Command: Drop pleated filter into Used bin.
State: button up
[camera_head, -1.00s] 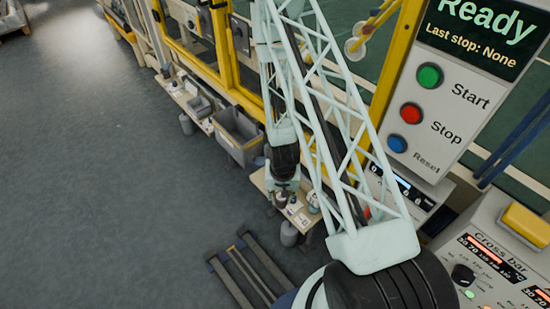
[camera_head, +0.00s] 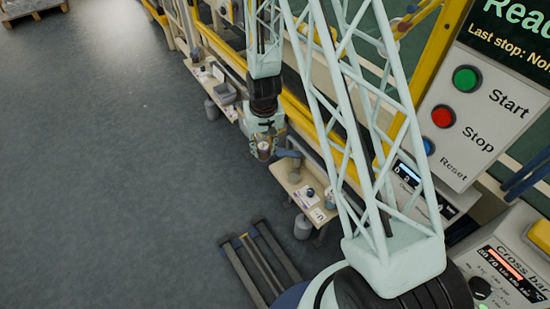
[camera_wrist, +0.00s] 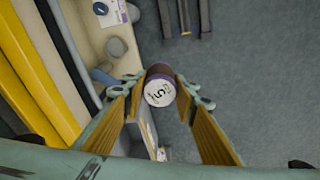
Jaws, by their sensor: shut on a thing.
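My gripper (camera_wrist: 160,92) is shut on a short cylinder, which I take to be the pleated filter (camera_wrist: 159,92). It has a white end face marked "5", a purple rim and a brown side. In the head view, my gripper (camera_head: 263,152) holds it in the air, left of a small wooden table. I cannot read a "Used" label anywhere. The large grey bin seen earlier is now hidden behind my arm in the head view.
The wooden table (camera_head: 294,183) bears a dark round item, papers and a jar. A grey canister (camera_head: 302,227) stands beside it. A dark slatted frame (camera_head: 258,262) lies on the floor. A yellow-framed machine runs along the right. Open floor (camera_head: 110,180) lies to the left.

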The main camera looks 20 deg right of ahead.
jog(key=w+a+r+n, duration=0.1)
jog(key=w+a+r, duration=0.2)
jog(key=r, duration=0.4)
jog(key=shift+w+a+r+n, duration=0.25)
jog(key=shift+a+r+n, duration=0.15)
jog(key=shift+a, duration=0.25)
jog(key=shift+w, duration=0.15)
